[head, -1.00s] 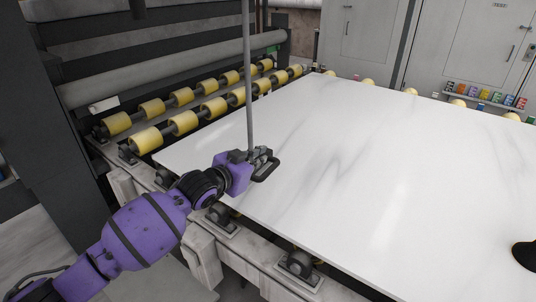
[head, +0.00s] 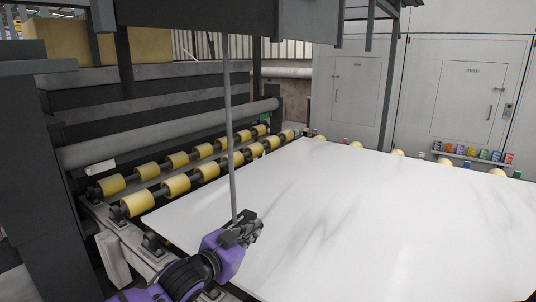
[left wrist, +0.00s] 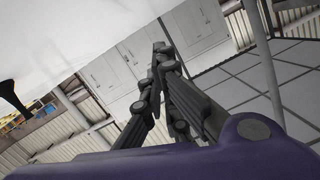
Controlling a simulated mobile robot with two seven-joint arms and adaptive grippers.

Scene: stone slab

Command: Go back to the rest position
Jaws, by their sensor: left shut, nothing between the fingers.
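My left gripper (head: 250,228) is on a purple arm that comes in from the bottom left of the head view. It shows over the near left edge of a large white stone slab (head: 350,205). Its fingers are shut and empty. In the left wrist view the dark fingers (left wrist: 160,50) meet near the top middle, and a white surface fills the upper left. I cannot tell the gap between gripper and slab. My right gripper is not in view.
A thin grey vertical pole (head: 229,130) shows right behind the left gripper. Yellow rollers (head: 176,184) line the slab's far left side, beside a dark machine frame (head: 95,140). Grey cabinets (head: 460,95) and a shelf of small coloured items (head: 470,153) stand at the back.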

